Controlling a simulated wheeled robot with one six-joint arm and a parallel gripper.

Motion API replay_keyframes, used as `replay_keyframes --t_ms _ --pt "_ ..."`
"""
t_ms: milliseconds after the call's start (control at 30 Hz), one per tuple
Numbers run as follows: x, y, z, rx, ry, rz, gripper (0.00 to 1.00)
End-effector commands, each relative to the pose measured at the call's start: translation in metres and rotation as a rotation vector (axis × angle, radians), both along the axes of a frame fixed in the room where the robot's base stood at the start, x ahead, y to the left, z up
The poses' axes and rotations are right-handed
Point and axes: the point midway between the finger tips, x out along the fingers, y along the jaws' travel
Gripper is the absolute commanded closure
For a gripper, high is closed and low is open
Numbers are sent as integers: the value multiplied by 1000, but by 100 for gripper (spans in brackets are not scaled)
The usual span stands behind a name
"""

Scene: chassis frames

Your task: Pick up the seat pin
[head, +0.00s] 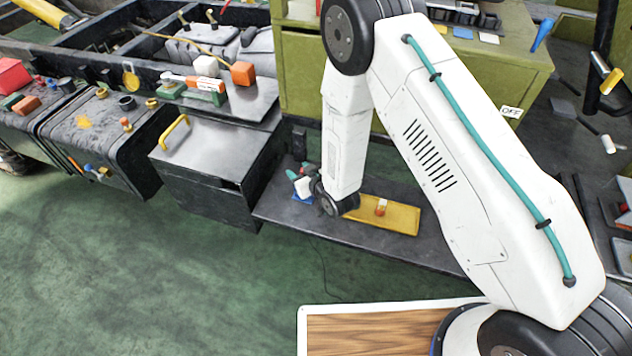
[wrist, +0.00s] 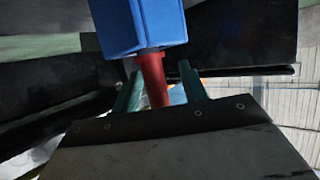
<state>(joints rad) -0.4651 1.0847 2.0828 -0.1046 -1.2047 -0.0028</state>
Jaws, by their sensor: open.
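In the wrist view, a red pin-like shaft (wrist: 153,78) stands between the two teal fingers of my gripper (wrist: 160,76), with a blue block (wrist: 140,22) at its far end. Nothing labels the seat pin; the red shaft is the most pin-like thing there. My gripper is open, with a gap beside the shaft; I cannot tell whether either finger touches it. In the head view, my gripper (head: 298,174) is low over the left end of the dark grey shelf. A small blue patch (head: 302,197) shows beneath it; the red shaft is not clear there.
A yellow tray (head: 400,217) with a small orange-and-white piece (head: 381,207) lies on the grey shelf (head: 355,233), right of my gripper. A dark metal box (head: 215,168) with a yellow handle stands at left, and a green cabinet (head: 300,75) behind.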

Motion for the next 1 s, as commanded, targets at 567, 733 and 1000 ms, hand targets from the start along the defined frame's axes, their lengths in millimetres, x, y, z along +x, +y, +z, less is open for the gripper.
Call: replay_keyframes --t_ms 567,733,1000 --pt "0 -1 1 0 0 -1 100" --pt "0 0 8 0 0 0 100" --pt "0 0 43 2 -3 0 100"
